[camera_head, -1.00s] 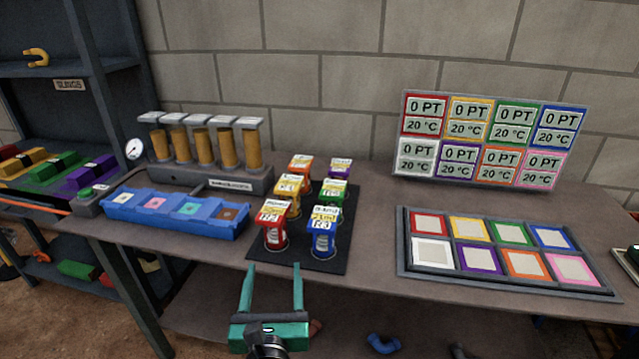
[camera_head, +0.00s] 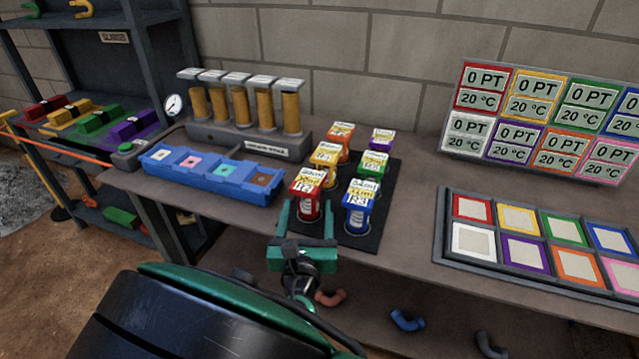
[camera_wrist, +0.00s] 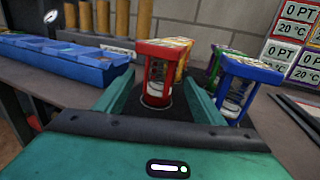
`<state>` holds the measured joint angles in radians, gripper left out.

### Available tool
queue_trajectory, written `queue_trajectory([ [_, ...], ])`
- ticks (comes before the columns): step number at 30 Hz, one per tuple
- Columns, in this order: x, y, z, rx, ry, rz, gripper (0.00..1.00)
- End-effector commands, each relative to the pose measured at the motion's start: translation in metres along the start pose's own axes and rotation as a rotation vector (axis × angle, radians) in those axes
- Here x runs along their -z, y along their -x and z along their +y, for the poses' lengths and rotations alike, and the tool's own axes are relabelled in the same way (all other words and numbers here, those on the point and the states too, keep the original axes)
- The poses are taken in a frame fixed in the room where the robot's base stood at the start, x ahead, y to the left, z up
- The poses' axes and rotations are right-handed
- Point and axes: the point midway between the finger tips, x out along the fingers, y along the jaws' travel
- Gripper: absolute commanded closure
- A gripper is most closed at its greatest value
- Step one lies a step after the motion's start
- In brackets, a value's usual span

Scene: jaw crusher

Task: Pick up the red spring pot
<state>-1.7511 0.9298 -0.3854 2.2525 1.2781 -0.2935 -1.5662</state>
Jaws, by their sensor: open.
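The red spring pot (camera_head: 308,196) stands upright at the front left of a dark mat on the table, with a labelled top and a spring in its frame. It also shows in the wrist view (camera_wrist: 155,75), between my fingers. My gripper (camera_head: 305,222) is open, with its fingers reaching toward the pot from the front. In the wrist view one finger lies on each side of the pot, and a gap shows at least on the left. Whether the fingers touch it I cannot tell.
The blue spring pot (camera_head: 357,208) stands close on the right, also in the wrist view (camera_wrist: 243,88). A yellow pot (camera_head: 322,170) is right behind. A blue tray (camera_head: 215,180) lies left. A tray of coloured squares (camera_head: 440,235) lies right.

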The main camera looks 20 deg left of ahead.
Motion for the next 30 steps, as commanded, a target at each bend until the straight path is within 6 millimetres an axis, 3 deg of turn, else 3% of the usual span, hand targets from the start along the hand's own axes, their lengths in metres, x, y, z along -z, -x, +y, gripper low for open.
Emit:
queue_trajectory([
  [9,-0.001,-0.042,-0.002,0.003,-0.001,-0.001,0.37],
  [17,-0.001,-0.045,-0.001,0.001,0.0,-0.001,0.37],
  [23,-0.001,-0.045,-0.001,0.001,0.0,-0.001,0.85],
  [30,-0.002,-0.045,-0.001,0.001,0.0,-0.002,0.88],
])
